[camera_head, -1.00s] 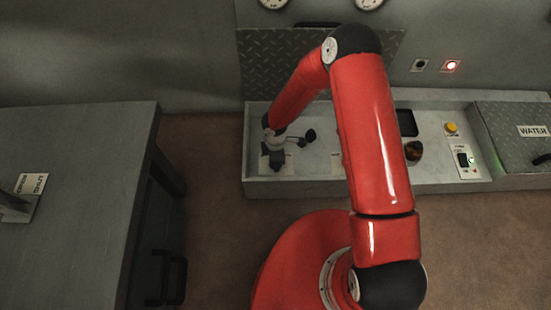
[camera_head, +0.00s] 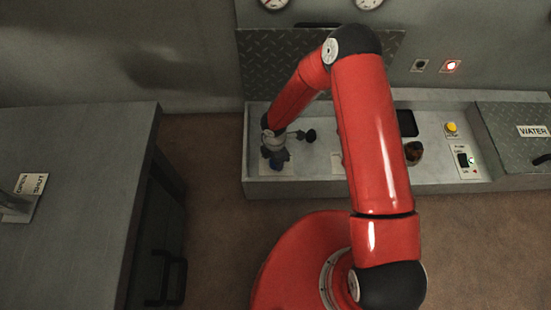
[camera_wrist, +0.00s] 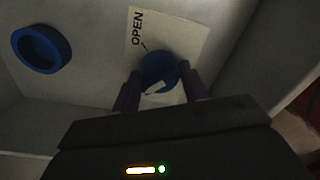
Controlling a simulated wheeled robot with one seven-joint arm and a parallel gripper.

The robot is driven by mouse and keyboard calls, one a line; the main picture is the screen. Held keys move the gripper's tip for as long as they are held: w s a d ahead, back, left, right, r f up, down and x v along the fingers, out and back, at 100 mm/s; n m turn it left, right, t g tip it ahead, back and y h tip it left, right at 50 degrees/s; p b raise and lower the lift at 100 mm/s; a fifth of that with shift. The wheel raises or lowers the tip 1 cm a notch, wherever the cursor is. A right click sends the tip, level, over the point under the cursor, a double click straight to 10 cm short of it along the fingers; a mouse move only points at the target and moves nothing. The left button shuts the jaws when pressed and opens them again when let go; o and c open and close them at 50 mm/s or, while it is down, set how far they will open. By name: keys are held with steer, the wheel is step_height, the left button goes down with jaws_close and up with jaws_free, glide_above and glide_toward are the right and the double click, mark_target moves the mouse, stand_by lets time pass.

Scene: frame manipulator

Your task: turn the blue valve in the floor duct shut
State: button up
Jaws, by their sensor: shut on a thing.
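The blue valve (camera_wrist: 158,70) sits between the two fingers of my gripper (camera_wrist: 160,86) in the wrist view, on a white plate (camera_wrist: 182,38) marked OPEN. My gripper is shut on it, and the fingers hide part of its sides. A pale mark shows on the valve's near side. In the head view my gripper (camera_head: 274,153) reaches down into the left end of the floor duct (camera_head: 340,187), with a bit of the blue valve (camera_head: 277,163) showing below it.
A blue ring (camera_wrist: 42,48) lies to the left of the valve in the wrist view. Further right along the duct are a yellow button (camera_head: 451,128), a switch panel (camera_head: 466,172) and a lid marked WATER (camera_head: 510,150). A grey cabinet (camera_head: 75,190) stands at the left.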

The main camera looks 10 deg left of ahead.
steer(key=shift+w, duration=0.2)
steer(key=o, duration=0.9)
steer(key=shift+s, duration=0.1)
steer(key=shift+o, duration=0.2)
steer(key=shift+r, duration=0.15)
step_height(320, 180, up, 8)
steer(key=shift+a+f+p, duration=0.1)
steer(key=shift+f+p, duration=0.1)
steer(key=shift+p, duration=0.6)
